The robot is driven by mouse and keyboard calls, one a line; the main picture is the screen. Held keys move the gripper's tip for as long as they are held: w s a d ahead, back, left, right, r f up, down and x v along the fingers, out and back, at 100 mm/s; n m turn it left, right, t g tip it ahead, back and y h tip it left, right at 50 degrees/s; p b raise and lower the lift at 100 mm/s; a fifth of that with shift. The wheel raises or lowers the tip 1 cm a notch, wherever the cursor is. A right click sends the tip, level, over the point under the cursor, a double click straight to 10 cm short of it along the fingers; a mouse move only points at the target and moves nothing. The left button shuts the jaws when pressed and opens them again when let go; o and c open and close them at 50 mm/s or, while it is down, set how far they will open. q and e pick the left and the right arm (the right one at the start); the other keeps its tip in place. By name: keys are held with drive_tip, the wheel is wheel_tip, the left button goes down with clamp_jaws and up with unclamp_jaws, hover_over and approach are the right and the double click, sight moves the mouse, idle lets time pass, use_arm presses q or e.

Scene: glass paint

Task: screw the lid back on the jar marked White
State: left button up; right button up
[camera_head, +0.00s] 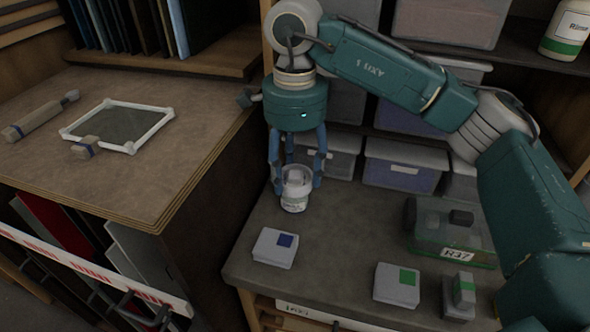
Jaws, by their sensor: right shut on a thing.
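A small white jar (294,204) stands upright on the lower grey worktop, near its back left part. A label shows on its front, but it is too small to read. A pale lid (297,174) is at the top of the jar; I cannot tell how tightly it sits. My right gripper (297,184) points straight down over the jar, with its blue fingers closed around the lid on both sides. The fingers partly hide the lid's sides. My left gripper is not in view.
Lidded bins (402,166) stand behind. A higher bench (60,185) at left holds a framed glass panel (118,124).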

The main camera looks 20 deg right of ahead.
drive_tip(key=shift+f+m, duration=0.1)
drive_tip(key=shift+m, duration=0.8)
drive_tip(key=m, duration=0.4)
drive_tip(key=shift+b, duration=0.4)
drive_tip(key=o, duration=1.3)
drive_tip(key=shift+o, duration=0.2)
drive_tip(key=shift+r+p, duration=2)
drive_tip(key=shift+r, duration=1.15)
drive_tip(key=shift+f, duration=0.1)
